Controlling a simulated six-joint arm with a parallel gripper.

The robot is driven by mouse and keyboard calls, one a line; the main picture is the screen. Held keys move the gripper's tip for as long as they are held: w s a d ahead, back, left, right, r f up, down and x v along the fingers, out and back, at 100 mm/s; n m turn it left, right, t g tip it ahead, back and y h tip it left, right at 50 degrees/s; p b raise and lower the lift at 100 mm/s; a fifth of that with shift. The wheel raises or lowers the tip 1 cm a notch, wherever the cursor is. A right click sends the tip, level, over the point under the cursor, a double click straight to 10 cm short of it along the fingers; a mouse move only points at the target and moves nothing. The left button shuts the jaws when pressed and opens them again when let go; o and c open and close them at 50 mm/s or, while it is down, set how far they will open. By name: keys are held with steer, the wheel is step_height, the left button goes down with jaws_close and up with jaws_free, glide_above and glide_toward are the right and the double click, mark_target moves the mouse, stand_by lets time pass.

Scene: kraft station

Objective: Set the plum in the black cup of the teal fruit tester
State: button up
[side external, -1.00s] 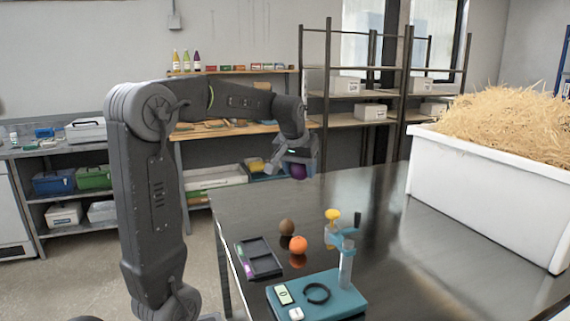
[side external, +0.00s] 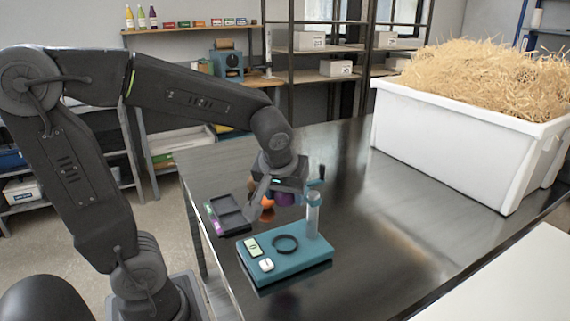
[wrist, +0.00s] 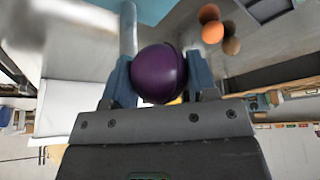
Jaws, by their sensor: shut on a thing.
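The plum (side external: 284,199) is dark purple and round. My gripper (wrist: 158,78) is shut on it, with a blue-grey finger on each side; the plum fills the middle of the wrist view (wrist: 158,68). In the side view my gripper (side external: 278,194) holds it in the air, beside the tester's upright post. The teal fruit tester (side external: 310,262) stands on the table with a small display and a white button. Its black cup (side external: 286,244), a ring on the base, appears empty. The plum shows higher in the picture than the cup. In the wrist view only a teal patch (wrist: 160,8) shows at the top.
An orange fruit (side external: 267,203) is partly hidden behind my gripper; it shows clearly in the wrist view (wrist: 212,32) beside brown round things (wrist: 231,46). A dark tray (side external: 230,215) lies left of the tester. A white straw-filled bin (side external: 455,145) stands at the back right.

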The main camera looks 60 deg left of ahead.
glide_toward(286, 241)
steer(key=shift+w+x, duration=0.15)
steer(key=shift+x, duration=1.15)
steer(key=shift+w+x, duration=0.15)
steer(key=shift+x, duration=1.15)
steer(key=shift+s+a+f, duration=0.1)
steer(key=shift+f, duration=0.4)
steer(key=o, duration=1)
steer(key=shift+r, duration=0.15)
steer(key=shift+r, duration=3.95)
